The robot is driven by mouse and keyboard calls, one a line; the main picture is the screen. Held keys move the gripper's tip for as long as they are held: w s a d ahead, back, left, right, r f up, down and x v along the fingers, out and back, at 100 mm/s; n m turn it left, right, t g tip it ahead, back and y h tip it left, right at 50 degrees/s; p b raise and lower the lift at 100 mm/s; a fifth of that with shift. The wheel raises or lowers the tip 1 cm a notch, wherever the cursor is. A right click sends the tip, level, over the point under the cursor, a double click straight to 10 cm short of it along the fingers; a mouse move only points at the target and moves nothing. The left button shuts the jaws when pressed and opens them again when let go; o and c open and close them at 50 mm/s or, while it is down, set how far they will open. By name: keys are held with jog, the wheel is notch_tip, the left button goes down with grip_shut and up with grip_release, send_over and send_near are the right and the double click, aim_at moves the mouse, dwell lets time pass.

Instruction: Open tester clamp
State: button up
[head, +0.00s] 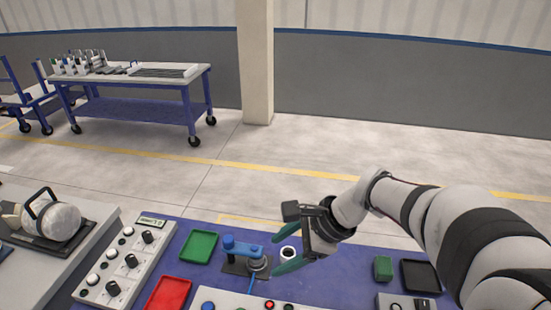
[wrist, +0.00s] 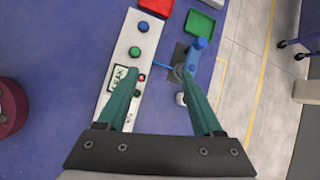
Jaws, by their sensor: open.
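The tester clamp (head: 243,248) is a blue lever and post on a dark base plate, standing on the blue table between the green tray and my gripper. In the wrist view the blue clamp (wrist: 196,52) lies just beyond the right fingertip. My gripper (head: 278,248) has teal fingers spread apart, with nothing held between them. It hovers just right of the clamp in the head view. In the wrist view my gripper (wrist: 160,76) points toward the table, its right finger partly covering the clamp area. I cannot tell whether a finger touches the clamp.
A small white cylinder (head: 288,253) stands near the fingers. A green tray (head: 199,247), a red tray (head: 168,295), a button panel (head: 122,262), a green block (head: 383,267) and a black tray (head: 420,275) share the table. A tester panel (wrist: 133,60) lies below the left finger.

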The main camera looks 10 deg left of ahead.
aim_at(230, 238)
jog(key=w+a+f+m+t+y, duration=0.1)
jog(key=w+a+f+m, duration=0.15)
jog(key=w, duration=0.25)
jog(key=w+a+f+m+y, duration=0.1)
jog(key=w+a+f+m, duration=0.15)
jog(key=w, duration=0.25)
jog(key=x, duration=1.5)
jog(key=shift+a+f, duration=0.2)
jog(key=shift+a, duration=0.2)
jog(key=shift+c, duration=0.2)
jog(key=c, duration=1)
jog(key=shift+d, duration=0.1)
grip_shut()
jog(key=shift+w, duration=0.1)
jog(key=shift+w+d+r+m, duration=0.1)
jog(key=shift+m, duration=0.2)
